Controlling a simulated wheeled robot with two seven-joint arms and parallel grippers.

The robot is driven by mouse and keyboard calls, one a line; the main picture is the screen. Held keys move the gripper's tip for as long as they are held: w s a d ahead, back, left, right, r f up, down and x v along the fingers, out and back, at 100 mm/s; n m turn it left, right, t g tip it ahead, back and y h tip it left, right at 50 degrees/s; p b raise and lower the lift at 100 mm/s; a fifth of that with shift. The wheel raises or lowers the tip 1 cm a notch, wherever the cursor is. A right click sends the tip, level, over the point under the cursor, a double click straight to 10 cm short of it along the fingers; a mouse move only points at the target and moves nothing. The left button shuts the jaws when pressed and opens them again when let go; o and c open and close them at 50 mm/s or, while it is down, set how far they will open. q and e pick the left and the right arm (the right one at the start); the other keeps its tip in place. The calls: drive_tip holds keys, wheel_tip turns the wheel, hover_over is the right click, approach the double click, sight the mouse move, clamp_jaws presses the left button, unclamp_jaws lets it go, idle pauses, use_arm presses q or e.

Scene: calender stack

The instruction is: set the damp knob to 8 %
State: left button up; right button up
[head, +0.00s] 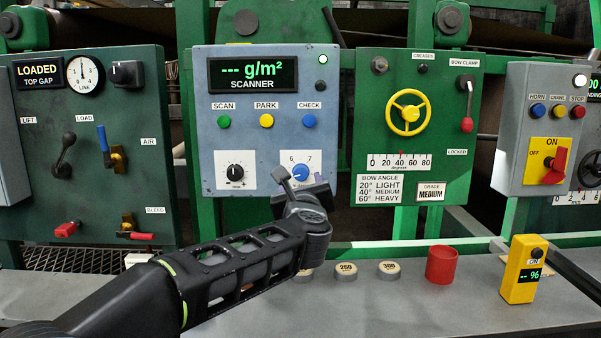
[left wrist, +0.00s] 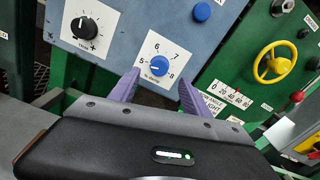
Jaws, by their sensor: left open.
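The damp knob is blue on a white scale plate, low on the right of the scanner panel; it shows in the left wrist view (left wrist: 159,65) and partly behind my gripper in the head view (head: 300,171). My left gripper (head: 299,178) is open in front of the knob. In the left wrist view its two purple fingers (left wrist: 158,80) stand apart, one toward each side of the knob; contact cannot be told. My right gripper is out of view.
A black trim knob (head: 236,171) sits left of the damp knob on the scanner panel (head: 205,140). Blue check button (head: 309,121) is above. The green bow panel (head: 345,130) stands to the right. A red cup (head: 441,265) and a yellow meter (head: 521,270) stand on the bench below.

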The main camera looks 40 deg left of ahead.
sight(300, 173)
use_arm(q)
drive_tip(key=x, duration=0.7)
drive_tip(key=shift+w+a+p, duration=0.3)
drive_tip(key=shift+p, duration=0.1)
drive_tip(key=shift+c, duration=0.4)
clamp_jaws()
